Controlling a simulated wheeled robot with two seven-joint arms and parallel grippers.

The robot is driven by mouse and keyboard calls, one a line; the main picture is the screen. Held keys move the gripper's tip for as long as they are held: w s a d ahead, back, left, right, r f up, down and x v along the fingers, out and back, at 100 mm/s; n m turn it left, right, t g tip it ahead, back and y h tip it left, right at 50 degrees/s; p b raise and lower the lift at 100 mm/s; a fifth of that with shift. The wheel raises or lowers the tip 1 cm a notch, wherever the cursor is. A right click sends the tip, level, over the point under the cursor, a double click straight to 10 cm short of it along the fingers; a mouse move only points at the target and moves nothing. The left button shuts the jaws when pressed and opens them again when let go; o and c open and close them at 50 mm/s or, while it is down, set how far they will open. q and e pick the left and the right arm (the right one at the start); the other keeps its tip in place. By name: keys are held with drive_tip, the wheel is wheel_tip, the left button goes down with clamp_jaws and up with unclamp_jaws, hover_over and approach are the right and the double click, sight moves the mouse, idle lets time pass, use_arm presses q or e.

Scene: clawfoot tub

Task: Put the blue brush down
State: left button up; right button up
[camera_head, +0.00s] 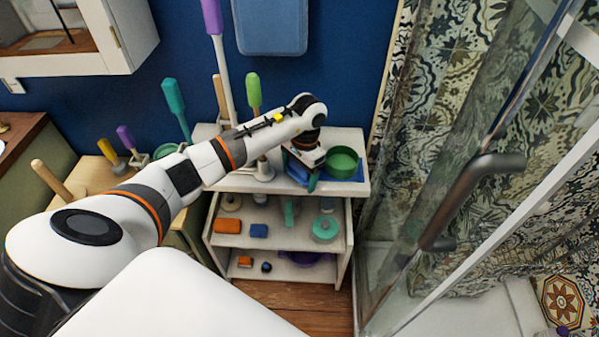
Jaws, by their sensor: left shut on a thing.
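My left arm reaches across to the top of a white shelf unit (355,186). My left gripper (309,160) is low over the shelf top, left of a green bowl (341,162). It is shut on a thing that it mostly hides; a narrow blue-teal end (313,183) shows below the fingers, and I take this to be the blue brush. Blue also shows beside and under the gripper and under the bowl, like a flat mat or tray. I cannot tell whether the brush touches it. My right gripper is not in view.
Upright brushes with green (253,90) and purple (211,17) handles stand behind my forearm. Lower shelves hold an orange block (227,226), a blue block (259,230) and a teal round thing (325,228). A glass shower door with a dark handle (470,195) stands close on the right.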

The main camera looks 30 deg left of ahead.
use_arm(q)
drive_tip(key=o, duration=1.2)
drive_tip(key=shift+o, duration=0.2)
drive_tip(key=shift+r+p, duration=0.25)
drive_tip(key=shift+p, duration=0.1)
drive_tip(key=r+b, duration=0.1)
drive_tip(key=r, duration=0.2)
drive_tip(key=w+r, duration=0.1)
drive_tip(key=r, duration=0.3)
drive_tip(key=r+b, duration=0.1)
drive_tip(key=r, duration=0.2)
drive_tip(key=shift+w+d+r+b, duration=0.2)
drive_tip(key=shift+b, duration=0.1)
drive_tip(key=shift+r, duration=0.6)
